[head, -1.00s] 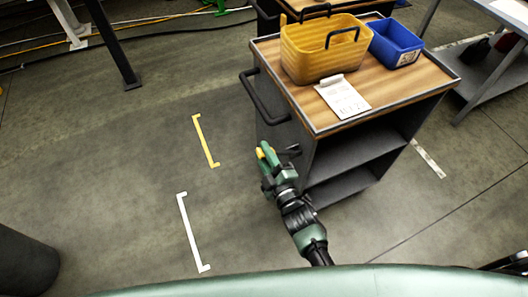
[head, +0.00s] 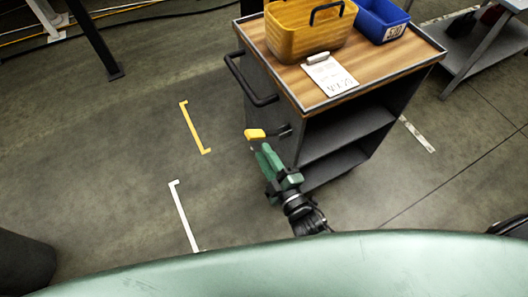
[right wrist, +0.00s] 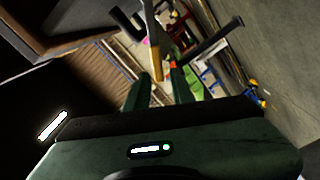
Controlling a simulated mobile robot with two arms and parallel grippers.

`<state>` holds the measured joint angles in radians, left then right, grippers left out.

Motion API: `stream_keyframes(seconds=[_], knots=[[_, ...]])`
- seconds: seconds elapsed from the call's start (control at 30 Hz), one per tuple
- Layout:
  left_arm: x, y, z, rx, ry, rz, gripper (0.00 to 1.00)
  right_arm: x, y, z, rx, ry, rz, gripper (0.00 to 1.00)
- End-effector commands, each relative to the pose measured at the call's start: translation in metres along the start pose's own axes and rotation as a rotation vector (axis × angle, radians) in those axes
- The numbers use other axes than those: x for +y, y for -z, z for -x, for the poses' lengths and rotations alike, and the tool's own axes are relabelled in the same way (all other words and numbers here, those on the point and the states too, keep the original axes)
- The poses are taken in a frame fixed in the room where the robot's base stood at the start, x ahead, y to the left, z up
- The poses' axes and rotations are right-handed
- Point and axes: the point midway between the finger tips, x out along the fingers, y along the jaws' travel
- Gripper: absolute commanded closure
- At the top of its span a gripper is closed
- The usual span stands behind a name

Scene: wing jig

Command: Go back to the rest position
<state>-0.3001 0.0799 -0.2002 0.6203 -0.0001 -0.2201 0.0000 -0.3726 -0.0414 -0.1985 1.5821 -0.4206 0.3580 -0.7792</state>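My right gripper (head: 262,149) is beside the near left side of the cart (head: 408,62). Nothing is held between the fingers. My left gripper is in neither view.
The cart carries a yellow basket (head: 300,35), a blue bin (head: 382,20) and a paper sheet (head: 331,80). A black push handle (head: 246,82) juts from its left. Yellow (head: 192,128) and white (head: 183,216) floor marks lie on clear floor to the left.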

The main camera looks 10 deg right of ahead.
Motion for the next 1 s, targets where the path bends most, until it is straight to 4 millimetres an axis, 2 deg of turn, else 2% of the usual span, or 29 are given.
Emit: stream_keyframes(seconds=[0.37, 0.47, 0.57, 0.67, 0.7, 0.77, 0.87, 0.97, 1.0], knots=[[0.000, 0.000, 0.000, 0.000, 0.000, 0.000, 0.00, -0.004, -0.003, 0.001, -0.007, 0.010, -0.008, 0.76], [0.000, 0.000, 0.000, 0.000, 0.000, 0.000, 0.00, -0.027, -0.017, 0.006, -0.045, 0.063, -0.056, 0.76], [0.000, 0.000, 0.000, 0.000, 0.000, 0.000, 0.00, -0.072, -0.046, 0.022, -0.130, 0.164, -0.158, 0.76], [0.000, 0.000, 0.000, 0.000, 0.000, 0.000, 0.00, -0.131, -0.083, 0.053, -0.261, 0.290, -0.292, 0.76], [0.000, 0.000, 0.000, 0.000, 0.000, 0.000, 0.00, -0.153, -0.098, 0.068, -0.320, 0.338, -0.346, 0.76], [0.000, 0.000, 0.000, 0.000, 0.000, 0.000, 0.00, -0.185, -0.119, 0.094, -0.414, 0.405, -0.424, 0.76], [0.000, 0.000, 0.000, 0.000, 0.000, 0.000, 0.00, -0.234, -0.151, 0.145, -0.582, 0.503, -0.547, 0.76], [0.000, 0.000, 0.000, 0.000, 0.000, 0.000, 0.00, -0.274, -0.180, 0.204, -0.767, 0.585, -0.658, 0.76], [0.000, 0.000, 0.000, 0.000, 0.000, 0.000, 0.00, -0.288, -0.190, 0.230, -0.844, 0.612, -0.699, 0.76]])
